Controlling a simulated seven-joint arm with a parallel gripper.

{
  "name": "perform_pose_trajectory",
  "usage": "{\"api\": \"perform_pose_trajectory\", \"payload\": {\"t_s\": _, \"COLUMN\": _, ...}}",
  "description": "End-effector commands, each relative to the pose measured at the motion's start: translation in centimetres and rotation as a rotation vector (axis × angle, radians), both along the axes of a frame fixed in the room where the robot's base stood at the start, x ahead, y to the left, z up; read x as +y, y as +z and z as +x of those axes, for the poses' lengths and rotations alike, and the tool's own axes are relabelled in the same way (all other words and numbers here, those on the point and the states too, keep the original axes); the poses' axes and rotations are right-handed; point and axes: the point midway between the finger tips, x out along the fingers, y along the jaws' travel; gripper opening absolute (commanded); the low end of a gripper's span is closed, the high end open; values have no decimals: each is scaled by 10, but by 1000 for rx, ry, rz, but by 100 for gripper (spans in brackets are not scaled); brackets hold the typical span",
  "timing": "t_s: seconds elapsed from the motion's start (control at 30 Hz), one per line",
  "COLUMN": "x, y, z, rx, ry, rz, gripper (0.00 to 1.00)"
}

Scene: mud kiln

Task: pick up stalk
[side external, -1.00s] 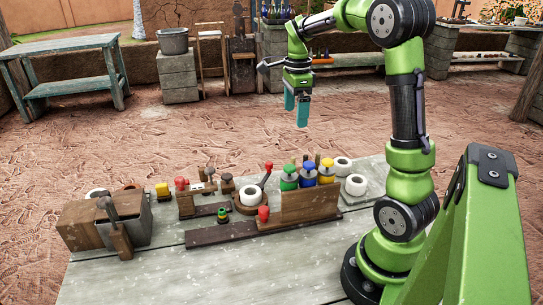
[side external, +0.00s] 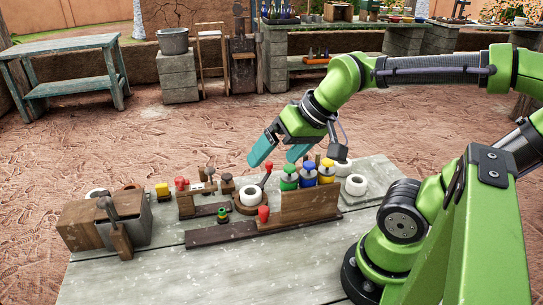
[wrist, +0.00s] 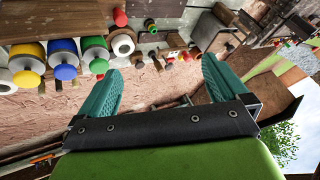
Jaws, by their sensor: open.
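No thing here is clearly a stalk. The closest match is a thin dark stick with a red knob (side external: 268,167), leaning in a round wooden base beside a white ring (side external: 249,195). My gripper (side external: 279,155) is open and empty, with teal fingers spread above the back of the cluttered table. It is tilted, its fingers pointing down and left, just above the red knob in the side view. In the wrist view the open fingers (wrist: 162,68) have nothing held between them; the tabletop things show beyond them.
Green, blue and yellow capped jars (side external: 308,174) stand behind a wooden board (side external: 310,204). A wooden box (side external: 80,225) and a grey block with a dark handle stand at left. White rings (side external: 355,185) lie at right. The table's front (side external: 180,275) is clear.

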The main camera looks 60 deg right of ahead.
Motion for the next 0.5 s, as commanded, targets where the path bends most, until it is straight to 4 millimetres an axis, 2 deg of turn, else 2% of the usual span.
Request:
{"api": "perform_pose_trajectory", "payload": {"t_s": 0.07, "x": 10, "y": 3, "z": -9, "rx": -32, "ry": 34, "rz": -1, "gripper": 100}}
{"api": "perform_pose_trajectory", "payload": {"t_s": 0.2, "x": 17, "y": 11, "z": -12, "rx": -65, "ry": 59, "rz": -3, "gripper": 80}}
{"api": "perform_pose_trajectory", "payload": {"t_s": 0.5, "x": 17, "y": 11, "z": -11, "rx": -62, "ry": 58, "rz": -2, "gripper": 36}}
